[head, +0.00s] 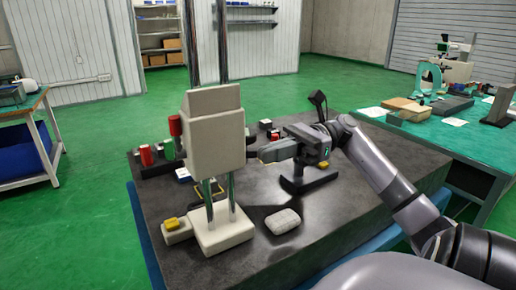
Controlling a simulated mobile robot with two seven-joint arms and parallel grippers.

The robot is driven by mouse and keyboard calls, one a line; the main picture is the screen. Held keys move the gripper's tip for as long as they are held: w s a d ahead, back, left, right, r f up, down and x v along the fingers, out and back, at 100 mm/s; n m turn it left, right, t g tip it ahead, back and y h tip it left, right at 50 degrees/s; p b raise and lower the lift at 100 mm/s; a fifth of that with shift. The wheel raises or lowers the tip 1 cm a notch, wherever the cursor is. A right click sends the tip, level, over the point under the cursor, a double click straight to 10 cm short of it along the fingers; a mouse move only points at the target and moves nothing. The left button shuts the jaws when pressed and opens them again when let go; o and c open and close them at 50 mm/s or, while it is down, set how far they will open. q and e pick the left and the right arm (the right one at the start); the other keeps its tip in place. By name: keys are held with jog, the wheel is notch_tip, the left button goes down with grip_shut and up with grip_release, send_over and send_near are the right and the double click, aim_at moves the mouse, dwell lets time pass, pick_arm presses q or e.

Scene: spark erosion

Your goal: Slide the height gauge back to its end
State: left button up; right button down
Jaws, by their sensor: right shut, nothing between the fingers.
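The height gauge (213,130) appears to be the tall beige block on two shiny columns. Its pale base (221,232) stands upright on the dark surface plate (315,232), toward its front left. My right gripper (258,152) comes in from the right. Its fingers are shut with nothing between them, at the block's right side at mid-height. I cannot tell whether they touch the block. The block hides part of the plate behind it. My left gripper is not in view.
A rounded grey piece (283,221) lies right of the gauge base. A small block with a yellow top (174,226) sits at its left. Red and green items (147,156) line the back left. The plate's front right is clear.

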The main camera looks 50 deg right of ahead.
aim_at(222, 168)
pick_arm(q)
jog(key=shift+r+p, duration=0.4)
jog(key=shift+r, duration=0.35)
pick_arm(e)
jog(key=x, duration=0.3)
jog(key=shift+w+a, duration=0.1)
jog(key=b+x, duration=0.3)
jog(key=x, duration=0.3)
jog(key=shift+a+f, duration=0.15)
jog(key=shift+a, duration=0.15)
jog(key=shift+w+a, duration=0.1)
jog(key=shift+a, duration=0.15)
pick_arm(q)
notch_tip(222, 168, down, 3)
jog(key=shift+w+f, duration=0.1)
pick_arm(e)
jog(key=shift+d, duration=0.1)
